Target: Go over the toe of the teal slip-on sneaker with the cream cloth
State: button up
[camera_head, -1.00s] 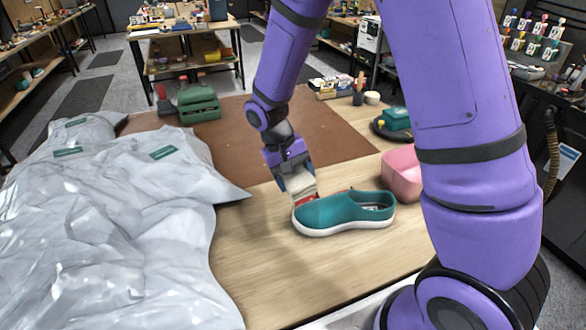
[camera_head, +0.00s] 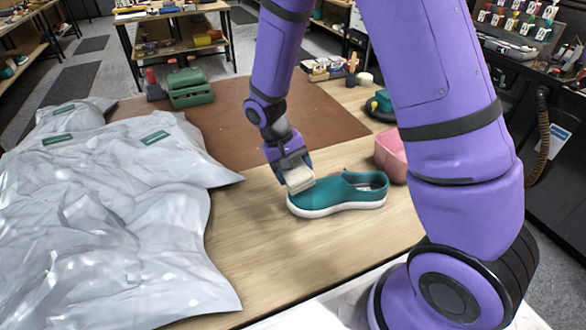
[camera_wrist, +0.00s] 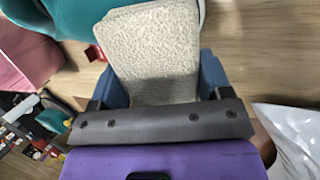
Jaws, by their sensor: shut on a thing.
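The teal slip-on sneaker (camera_head: 338,193) stands upright on the wooden table, its toe to the left and its opening to the right. My gripper (camera_head: 293,168) is shut on the cream cloth (camera_head: 299,179), which is at the top of the sneaker's toe and appears to touch it. In the wrist view the folded cream cloth (camera_wrist: 155,50) sticks out from between the blue fingers. The teal sneaker (camera_wrist: 70,14) shows behind it at the upper left. The exact contact under the cloth is hidden.
A large crumpled grey plastic bag (camera_head: 120,215) covers the table's left side. A pink bin (camera_head: 391,155) stands just behind the sneaker's heel. Bare wood (camera_head: 260,250) lies in front of the sneaker.

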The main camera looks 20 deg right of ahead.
aim_at(293, 178)
jog(key=shift+x, duration=0.85)
dwell(0.3)
jog(key=shift+a, duration=0.1)
jog(key=shift+s+a, duration=0.3)
jog(key=shift+s, duration=0.6)
jog(key=shift+s+a, duration=0.3)
jog(key=shift+s, duration=0.65)
jog(key=shift+s+a+f, duration=0.1)
jog(key=shift+s+a, duration=0.1)
jog(key=shift+s, duration=0.45)
jog(key=shift+s+a+r, duration=0.1)
jog(key=shift+s+a, duration=0.1)
jog(key=shift+s, duration=0.45)
jog(key=shift+s+a+f, duration=0.1)
jog(key=shift+s+a, duration=0.1)
jog(key=shift+s, duration=0.45)
jog(key=shift+w, duration=0.1)
